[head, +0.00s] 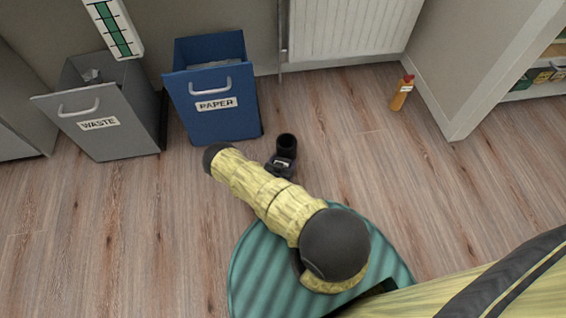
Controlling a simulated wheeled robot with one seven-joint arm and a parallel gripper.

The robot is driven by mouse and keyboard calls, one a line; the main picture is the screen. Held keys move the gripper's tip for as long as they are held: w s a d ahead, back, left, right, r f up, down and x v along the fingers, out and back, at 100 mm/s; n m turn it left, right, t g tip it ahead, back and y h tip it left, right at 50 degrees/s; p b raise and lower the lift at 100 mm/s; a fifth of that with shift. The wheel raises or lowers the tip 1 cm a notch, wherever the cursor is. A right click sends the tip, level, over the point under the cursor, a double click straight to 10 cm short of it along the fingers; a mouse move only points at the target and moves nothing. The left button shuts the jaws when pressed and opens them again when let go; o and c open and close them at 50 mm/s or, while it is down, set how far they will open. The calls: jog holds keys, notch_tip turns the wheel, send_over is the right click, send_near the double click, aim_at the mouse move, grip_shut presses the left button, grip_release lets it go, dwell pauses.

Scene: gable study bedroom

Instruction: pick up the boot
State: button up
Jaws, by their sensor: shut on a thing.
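The boot (287,145) is small and black, with its round open top facing up toward the camera. It shows just to the right of my yellow forearm, in front of the blue paper bin. My gripper (281,164) is only partly visible as a small dark and light-grey shape at the boot's lower side, beside the forearm. It is shut on the boot. The forearm hides most of the wrist and perhaps the lower part of the boot. I cannot tell whether the boot touches the floor.
A grey waste bin (128,138) and a blue paper bin (230,125) stand at the upper left. The wood floor right of the boot is clear.

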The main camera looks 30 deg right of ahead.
aim_at(283, 160)
notch_tip(283, 160, up, 10)
jog(key=p, duration=0.5)
jog(key=shift+r+p, duration=0.1)
jog(key=shift+p, duration=0.3)
